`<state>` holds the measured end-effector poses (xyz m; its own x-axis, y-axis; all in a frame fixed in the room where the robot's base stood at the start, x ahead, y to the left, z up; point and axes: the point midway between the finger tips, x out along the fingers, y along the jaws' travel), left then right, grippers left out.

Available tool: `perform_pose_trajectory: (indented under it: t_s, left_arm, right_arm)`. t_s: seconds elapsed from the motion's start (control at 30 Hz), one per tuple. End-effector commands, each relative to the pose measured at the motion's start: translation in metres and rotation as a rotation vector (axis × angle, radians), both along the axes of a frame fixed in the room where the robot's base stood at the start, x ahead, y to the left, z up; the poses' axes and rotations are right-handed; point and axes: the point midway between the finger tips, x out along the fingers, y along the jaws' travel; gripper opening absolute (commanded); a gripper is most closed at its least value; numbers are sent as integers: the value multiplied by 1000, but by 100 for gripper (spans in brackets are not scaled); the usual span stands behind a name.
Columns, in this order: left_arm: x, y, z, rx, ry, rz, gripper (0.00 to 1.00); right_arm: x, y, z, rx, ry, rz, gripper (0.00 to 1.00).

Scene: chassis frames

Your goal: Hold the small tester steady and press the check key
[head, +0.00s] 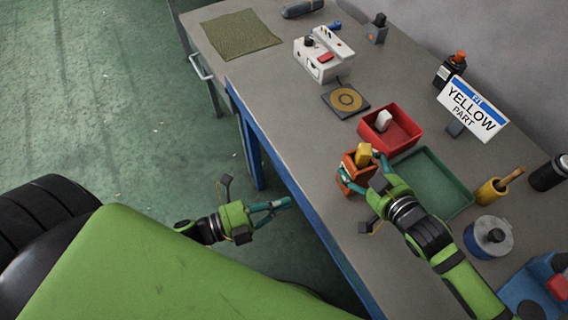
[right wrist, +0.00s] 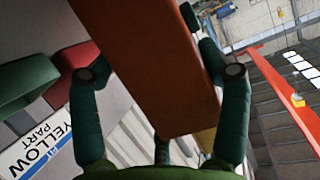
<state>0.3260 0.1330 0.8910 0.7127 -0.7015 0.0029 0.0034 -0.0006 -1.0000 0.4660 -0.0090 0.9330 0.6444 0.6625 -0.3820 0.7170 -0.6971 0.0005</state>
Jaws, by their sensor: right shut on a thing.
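My right gripper (head: 364,175) is shut on an orange, box-shaped device (head: 349,178) with a yellow upper part (head: 363,154), near the front edge of the bench. In the right wrist view the device's orange body (right wrist: 165,70) stands between the two fingers (right wrist: 160,95). It may be the small tester; no check key can be made out on it. A white box (head: 322,60) with a red key and a black knob stands further back on the bench. My left gripper (head: 284,203) is empty, in front of the bench over the floor; its finger gap is unclear.
A red bin (head: 412,146) with a pale part in it and a green tray (head: 456,204) lie beside the right gripper. A YELLOW PART sign (head: 473,108) stands behind them. A dark pad with a yellow ring (head: 332,92) lies left of the bin. The front bench strip is clear.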

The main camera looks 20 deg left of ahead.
Motion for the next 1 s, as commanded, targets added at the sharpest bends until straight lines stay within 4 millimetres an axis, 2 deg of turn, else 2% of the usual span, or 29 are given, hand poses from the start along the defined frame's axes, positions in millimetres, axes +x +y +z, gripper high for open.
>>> perform_pose_trajectory:
  t_s: [0.03,0.07,0.1,0.57,0.67,1.0]
  left_arm:
    - [0,0,0,0,0,0,0]
    - [0,0,0,0,0,0,0]
    - [0,0,0,0,0,0,0]
    - [0,0,0,0,0,0,0]
    - [0,0,0,0,0,0,0]
    - [0,0,0,0,0,0,0]
  right_arm:
    - [0,-2,-2,-8,2,-3,80]
    - [1,-2,-2,-7,1,-3,92]
    - [0,-2,-2,-7,1,-3,100]
    - [-4,-5,1,-2,1,-2,100]
    - [-13,-14,6,-3,1,-1,100]
    - [-59,-62,32,-7,4,0,100]
